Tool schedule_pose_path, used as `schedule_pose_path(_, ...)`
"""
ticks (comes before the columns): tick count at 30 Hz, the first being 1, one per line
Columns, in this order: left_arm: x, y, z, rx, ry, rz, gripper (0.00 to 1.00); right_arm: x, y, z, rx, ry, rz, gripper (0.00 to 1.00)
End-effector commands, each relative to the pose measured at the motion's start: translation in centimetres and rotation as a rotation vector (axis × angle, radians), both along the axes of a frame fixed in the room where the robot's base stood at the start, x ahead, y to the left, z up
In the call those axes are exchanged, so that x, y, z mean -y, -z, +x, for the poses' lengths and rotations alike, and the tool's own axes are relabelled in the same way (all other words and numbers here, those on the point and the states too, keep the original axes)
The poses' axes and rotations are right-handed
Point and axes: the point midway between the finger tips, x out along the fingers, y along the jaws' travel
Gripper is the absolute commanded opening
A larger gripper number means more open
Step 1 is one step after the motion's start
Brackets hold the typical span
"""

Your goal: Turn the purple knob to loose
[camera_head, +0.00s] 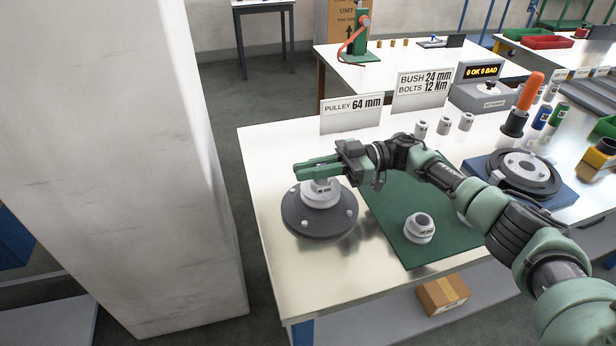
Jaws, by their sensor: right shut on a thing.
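I see no purple knob in the head view. My right gripper (318,169), with green fingers, is over a dark round flange (320,223) on the left part of the bench. It is shut on a white ringed part (320,196) that stands at the flange's middle. The fingers hide the top of this part. I cannot tell whether the part rests on the flange or is just above it. A similar white ringed part (419,228) stands on the green mat (425,252). My left gripper is not in view.
Signs reading "PULLEY 64 mm" (351,108) and "BUSH 24 mm BOLTS 12 Nm" (424,88) stand behind. A display box (479,94) and several small white cylinders are at the back. A dark disc fixture (523,172) is at right. A pale pillar (110,150) stands left of the bench.

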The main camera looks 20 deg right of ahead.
Motion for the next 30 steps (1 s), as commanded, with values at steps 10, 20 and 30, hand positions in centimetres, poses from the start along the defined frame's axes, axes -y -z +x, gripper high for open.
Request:
schedule_pose_path(10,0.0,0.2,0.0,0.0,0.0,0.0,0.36,-0.1,-0.1,-0.1,0.0,-0.012,0.002,0.0)
schedule_pose_path(20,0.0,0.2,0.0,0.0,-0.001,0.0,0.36,-0.1,0.0,-0.1,0.0,-0.012,0.001,0.33)
schedule_pose_path(30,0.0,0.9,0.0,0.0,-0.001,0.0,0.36,1.5,0.2,0.1,0.0,-0.008,0.0,0.33)
